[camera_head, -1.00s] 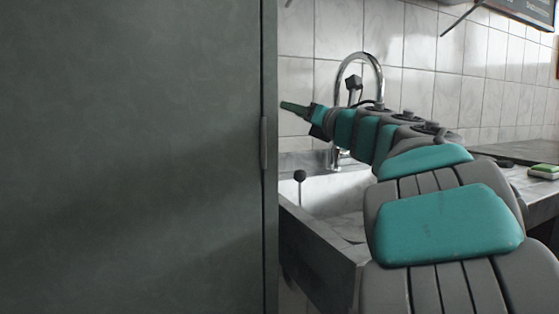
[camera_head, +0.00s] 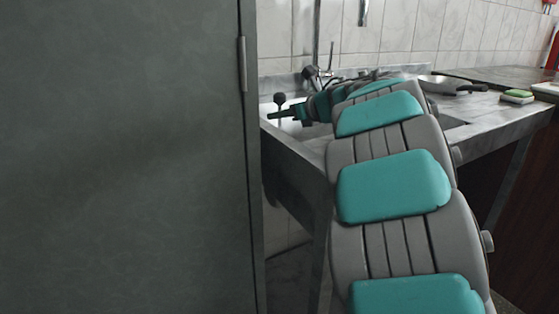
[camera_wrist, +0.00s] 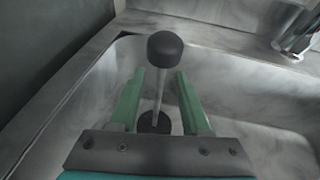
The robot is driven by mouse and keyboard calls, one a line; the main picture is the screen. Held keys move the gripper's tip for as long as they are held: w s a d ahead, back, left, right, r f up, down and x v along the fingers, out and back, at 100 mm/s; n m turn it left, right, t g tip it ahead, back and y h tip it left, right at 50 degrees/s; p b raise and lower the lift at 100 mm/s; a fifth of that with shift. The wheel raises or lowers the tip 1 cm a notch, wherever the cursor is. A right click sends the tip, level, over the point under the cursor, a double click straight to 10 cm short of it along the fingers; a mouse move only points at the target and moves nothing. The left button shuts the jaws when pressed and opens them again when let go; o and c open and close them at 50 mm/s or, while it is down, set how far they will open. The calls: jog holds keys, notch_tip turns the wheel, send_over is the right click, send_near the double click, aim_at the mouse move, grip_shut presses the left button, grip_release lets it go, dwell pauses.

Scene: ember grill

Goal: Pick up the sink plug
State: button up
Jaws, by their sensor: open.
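The sink plug shows in the wrist view as a black knob (camera_wrist: 165,48) on a thin upright metal rod, with a dark round base (camera_wrist: 154,122) on the sink floor. Its knob also shows in the head view (camera_head: 279,98), just above my gripper's tip. My gripper (camera_wrist: 155,95) is open, its two green fingers on either side of the rod, apart from it as far as I can tell. In the head view my gripper (camera_head: 272,116) reaches over the sink basin, partly hidden by my arm.
The grey sink basin (camera_wrist: 250,85) surrounds the plug, with a chrome tap (camera_wrist: 297,35) at the upper right. A tall dark cabinet (camera_head: 120,150) stands close on the left. A pan (camera_head: 450,84) and a sponge (camera_head: 517,96) lie on the counter to the right.

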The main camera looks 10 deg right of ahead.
jog(key=shift+w+a+f, duration=0.2)
jog(key=shift+w+a, duration=0.05)
jog(key=shift+w, duration=0.25)
jog(key=shift+c, duration=0.3)
grip_shut()
dwell(0.8)
